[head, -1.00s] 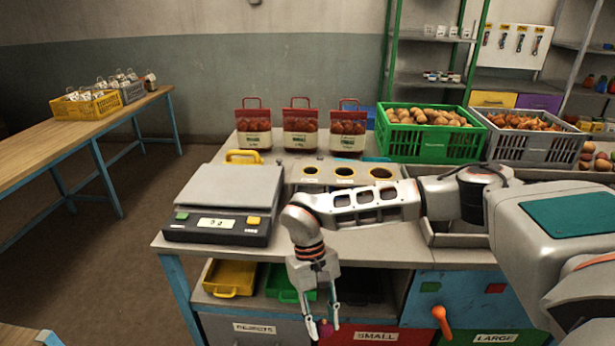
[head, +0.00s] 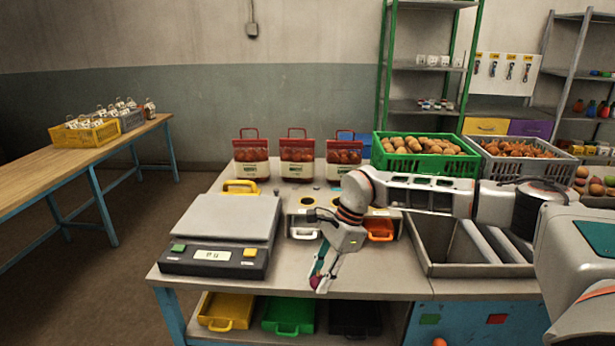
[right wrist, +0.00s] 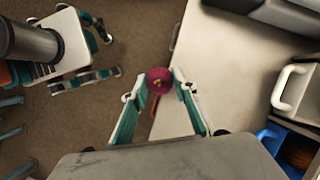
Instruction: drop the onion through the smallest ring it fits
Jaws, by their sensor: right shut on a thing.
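My right gripper (head: 322,284) is shut on a small purple-red onion (head: 316,282). It holds the onion at its fingertips, above the front part of the workbench. The onion also shows between the fingertips in the right wrist view (right wrist: 159,79). The sizing board with round holes (head: 308,201) stands behind the gripper, and my right arm hides part of it. A white-handled tray (head: 304,234) and an orange tray (head: 380,230) sit under the board. My left gripper (right wrist: 114,56) shows at the upper left of the right wrist view, open and empty, over the floor.
A scale (head: 221,234) stands to the left on the bench. Several filled sacks (head: 297,158) stand at the back. A green crate (head: 426,165), a grey crate (head: 520,165) and a grey bin (head: 440,262) are to the right. The bench front is clear.

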